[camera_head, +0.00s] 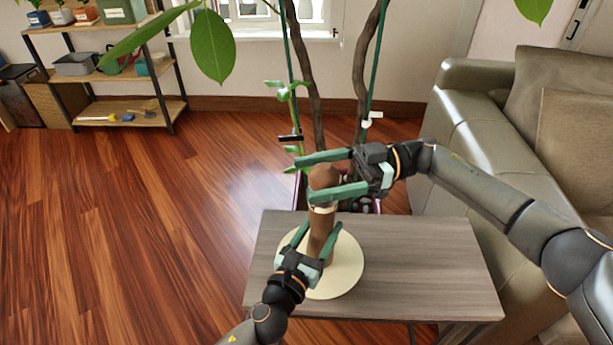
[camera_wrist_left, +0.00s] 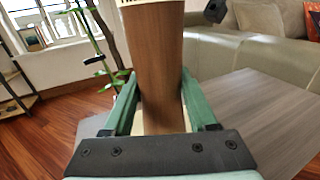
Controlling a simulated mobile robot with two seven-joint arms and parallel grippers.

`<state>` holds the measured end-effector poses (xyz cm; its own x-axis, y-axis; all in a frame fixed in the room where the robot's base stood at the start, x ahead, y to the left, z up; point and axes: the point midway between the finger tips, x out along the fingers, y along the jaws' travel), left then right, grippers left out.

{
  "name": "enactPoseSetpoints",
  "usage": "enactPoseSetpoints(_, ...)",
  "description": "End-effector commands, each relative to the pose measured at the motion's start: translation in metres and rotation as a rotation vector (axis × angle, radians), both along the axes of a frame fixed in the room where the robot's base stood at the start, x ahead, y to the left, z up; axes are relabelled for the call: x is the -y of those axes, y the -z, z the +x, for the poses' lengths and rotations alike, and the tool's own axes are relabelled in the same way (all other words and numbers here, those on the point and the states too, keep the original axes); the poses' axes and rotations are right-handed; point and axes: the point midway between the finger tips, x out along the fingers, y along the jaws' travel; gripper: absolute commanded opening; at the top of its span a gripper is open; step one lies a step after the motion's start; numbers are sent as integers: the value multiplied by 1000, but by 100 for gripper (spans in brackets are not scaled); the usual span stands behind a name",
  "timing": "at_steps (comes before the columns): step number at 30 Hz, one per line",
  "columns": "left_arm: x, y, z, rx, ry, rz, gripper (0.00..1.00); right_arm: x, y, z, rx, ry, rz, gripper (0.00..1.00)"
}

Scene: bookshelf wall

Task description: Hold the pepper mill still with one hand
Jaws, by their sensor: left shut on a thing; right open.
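The brown wooden pepper mill (camera_head: 321,223) stands upright on a round cream mat (camera_head: 347,262) on the small grey table. Its body also fills the middle of the left wrist view (camera_wrist_left: 160,65). My left gripper (camera_head: 318,232) is shut on the mill's lower body, with a green finger on each side of it. My right gripper (camera_head: 318,176) is open around the mill's rounded top, one finger behind it and one in front. Whether the right fingers touch the top cannot be told.
The grey table (camera_head: 430,255) has bare room to the right of the mat. A plant stem (camera_head: 305,90) rises behind the table. A grey-green sofa (camera_head: 480,130) stands at the right and a shelf (camera_head: 100,60) at the far left.

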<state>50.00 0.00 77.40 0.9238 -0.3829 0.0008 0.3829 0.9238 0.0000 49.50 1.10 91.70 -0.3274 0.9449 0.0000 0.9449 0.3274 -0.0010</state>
Motion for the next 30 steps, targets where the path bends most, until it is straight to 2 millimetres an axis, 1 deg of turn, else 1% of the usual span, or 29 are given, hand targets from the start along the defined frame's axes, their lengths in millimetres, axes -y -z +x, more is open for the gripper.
enactPoseSetpoints(1,-1,4,-1,-6,-2,3,0,-6,0,-3,0,-2,0,95)
enactPoseSetpoints(6,-1,4,-1,-6,-2,3,0,-17,0,-6,0,0,-1,95)
enactPoseSetpoints(14,-1,4,-1,-6,-2,4,0,-18,0,-6,0,1,-1,95)
enactPoseSetpoints(15,-1,4,-1,-6,-2,4,0,-18,0,-6,0,1,-1,94)
enactPoseSetpoints(30,-1,4,0,-6,-2,4,0,-18,0,-6,1,1,0,37)
